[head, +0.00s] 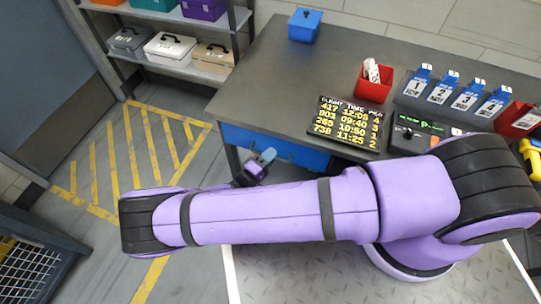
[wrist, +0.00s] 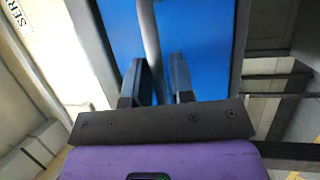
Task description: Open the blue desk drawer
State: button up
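The blue drawer (head: 290,150) sits under the left front of the dark desk (head: 250,100). Its front looks flush with the desk edge, though my arm and gripper hide part of it. My gripper (head: 268,156) is at the left part of the drawer front. In the wrist view, the blue front (wrist: 205,45) fills the top middle, and a grey bar handle (wrist: 150,35) runs down between the fingers of my gripper (wrist: 158,82). A finger stands on each side of the bar, with a narrow blue gap showing at the right finger, so the gripper looks open around it.
On the desk are a flight board (head: 345,123), a red holder (head: 373,88), a blue box (head: 304,26) and several numbered grey holders (head: 443,90). A shelf (head: 195,68) with boxes stands behind at the left. Yellow-striped floor (head: 150,145) left of the desk is clear.

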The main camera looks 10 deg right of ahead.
grip_shut()
